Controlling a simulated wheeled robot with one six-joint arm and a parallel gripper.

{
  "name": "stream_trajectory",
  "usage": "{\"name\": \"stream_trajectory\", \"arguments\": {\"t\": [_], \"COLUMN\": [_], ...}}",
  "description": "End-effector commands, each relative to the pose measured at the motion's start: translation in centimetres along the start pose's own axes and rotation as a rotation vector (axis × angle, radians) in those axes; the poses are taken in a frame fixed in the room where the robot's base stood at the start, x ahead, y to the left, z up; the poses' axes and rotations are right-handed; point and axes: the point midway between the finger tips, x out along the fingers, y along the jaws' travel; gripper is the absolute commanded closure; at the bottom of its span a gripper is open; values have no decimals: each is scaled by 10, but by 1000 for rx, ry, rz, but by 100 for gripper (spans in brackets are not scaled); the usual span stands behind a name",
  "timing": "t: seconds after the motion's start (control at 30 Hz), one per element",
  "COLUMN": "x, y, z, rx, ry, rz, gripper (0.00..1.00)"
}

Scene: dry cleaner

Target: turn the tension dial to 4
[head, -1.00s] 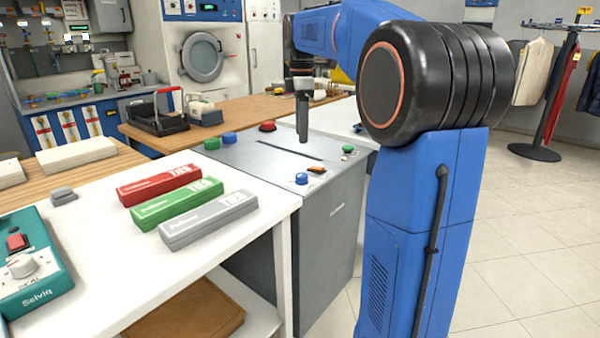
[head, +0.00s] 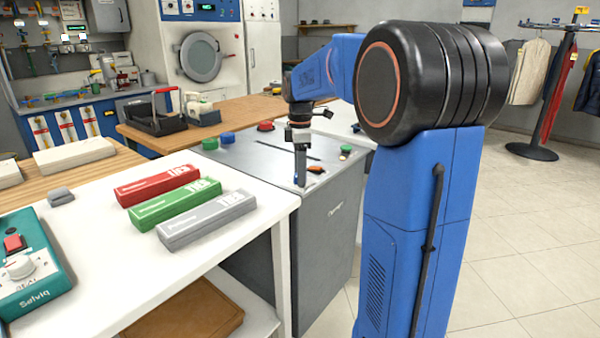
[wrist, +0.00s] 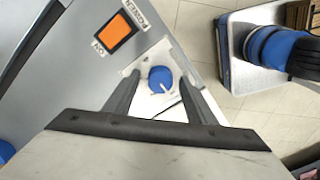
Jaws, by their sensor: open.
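A small blue dial (wrist: 159,78) with a pale pointer mark sits on a light scale plate on the grey machine. The plate's numbers are too small to read. In the wrist view my gripper (wrist: 160,84) is open, with one dark finger on each side of the dial. I cannot tell whether the fingers touch it. In the head view my gripper (head: 300,184) hangs nearly upright over the front of the grey machine (head: 325,230) and hides the dial there.
An orange power switch (wrist: 119,29) lies beside the dial. Green (head: 210,144), blue (head: 228,138) and red (head: 266,126) knobs stand at the machine's back. Red, green and grey boxes (head: 207,218) lie on the white table, with a teal sealer (head: 35,262) at left.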

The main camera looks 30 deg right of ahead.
Motion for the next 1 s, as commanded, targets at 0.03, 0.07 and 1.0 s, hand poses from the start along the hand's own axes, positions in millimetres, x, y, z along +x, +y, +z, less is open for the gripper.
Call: {"name": "stream_trajectory", "arguments": {"t": [0.03, 0.07, 1.0], "x": [1, 1, 0], "y": [0, 0, 0], "z": [0, 0, 0], "rx": [0, 0, 168], "ry": [0, 0, 0], "rz": [0, 0, 0], "gripper": [49, 49, 90]}}
